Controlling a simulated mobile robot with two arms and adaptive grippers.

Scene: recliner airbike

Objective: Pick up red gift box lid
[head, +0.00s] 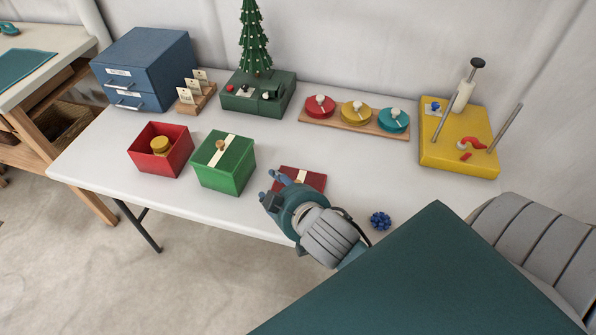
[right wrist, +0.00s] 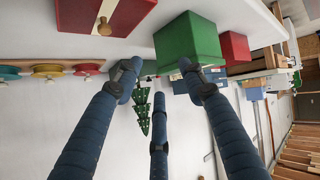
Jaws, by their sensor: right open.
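The red gift box lid (head: 314,181) lies on the white table, right of the green gift box (head: 225,165). In the head view my right gripper partly covers it. The lid also shows in the right wrist view (right wrist: 75,15), at the top left, with a gold knob and pale strip. My right gripper (head: 272,187) is open and empty beside the lid. Its spread blue fingers (right wrist: 158,85) show in the right wrist view, with the lid off to one side of them. The open red box (head: 172,160) holds a round yellow thing (head: 160,145). My left gripper is not in view.
A blue bow (head: 380,221) lies near the table's front edge. Behind are a blue drawer cabinet (head: 145,65), a small tree on a green base (head: 258,95), a board with coloured discs (head: 355,115) and a yellow stand (head: 455,150). The table (head: 240,215) is bare in front of the boxes.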

